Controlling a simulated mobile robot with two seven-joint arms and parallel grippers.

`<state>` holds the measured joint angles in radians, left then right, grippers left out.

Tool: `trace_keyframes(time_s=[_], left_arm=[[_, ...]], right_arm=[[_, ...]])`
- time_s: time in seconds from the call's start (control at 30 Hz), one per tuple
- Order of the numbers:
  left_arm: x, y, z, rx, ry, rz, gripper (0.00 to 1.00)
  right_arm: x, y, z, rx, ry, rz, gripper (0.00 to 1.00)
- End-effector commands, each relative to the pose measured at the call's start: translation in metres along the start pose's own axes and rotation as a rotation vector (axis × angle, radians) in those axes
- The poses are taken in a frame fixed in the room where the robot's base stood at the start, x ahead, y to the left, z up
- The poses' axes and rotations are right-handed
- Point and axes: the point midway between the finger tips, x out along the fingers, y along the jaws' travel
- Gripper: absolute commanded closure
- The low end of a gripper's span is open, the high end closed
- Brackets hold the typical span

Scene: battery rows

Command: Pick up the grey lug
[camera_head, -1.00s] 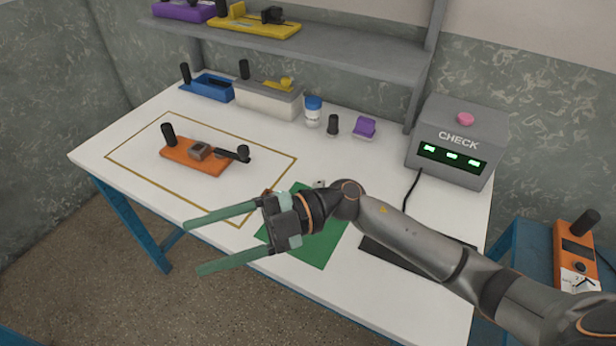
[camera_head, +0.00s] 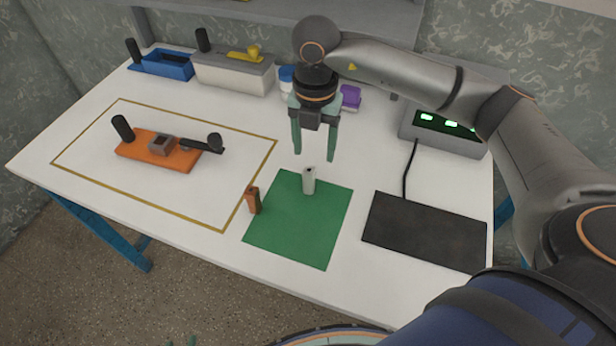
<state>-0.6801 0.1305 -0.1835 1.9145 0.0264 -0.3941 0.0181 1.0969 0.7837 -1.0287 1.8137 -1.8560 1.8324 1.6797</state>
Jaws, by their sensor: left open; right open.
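The grey lug (camera_head: 309,181) is a small light-grey upright block near the back edge of the green mat (camera_head: 290,235). My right gripper (camera_head: 314,157) hangs fingers-down just above and behind the lug in the picture. It is open and empty, its two green fingers apart. I cannot tell its exact height over the lug, and it does not appear to touch it. At the bottom edge, small green tips of my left gripper (camera_head: 180,342) just show; the rest of it is out of the picture.
An orange-brown block (camera_head: 253,201) stands at the mat's left edge. An orange holder (camera_head: 160,151) with a black lever lies inside the yellow outline. A black pad (camera_head: 425,232) is to the right. The check box (camera_head: 440,128), a blue tray (camera_head: 165,65) and a grey bin (camera_head: 232,73) stand behind.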

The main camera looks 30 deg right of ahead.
Motion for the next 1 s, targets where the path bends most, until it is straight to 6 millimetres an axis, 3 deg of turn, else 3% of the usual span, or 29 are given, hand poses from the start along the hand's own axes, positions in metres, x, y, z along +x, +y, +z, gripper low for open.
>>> trace_keyframes(time_s=[0.6,0.9,1.0], left_arm=[[-0.004,0.000,-0.003,0.001,-0.001,0.001,0.50],[-0.004,0.000,-0.003,0.001,-0.001,0.001,0.50],[-0.004,0.000,-0.003,0.001,-0.001,0.001,0.50]], right_arm=[[0.073,0.008,-0.005,-0.002,0.003,0.001,0.35],[0.079,0.008,-0.005,-0.002,0.003,0.003,0.35],[0.079,0.008,-0.005,-0.002,0.003,0.003,0.45]])
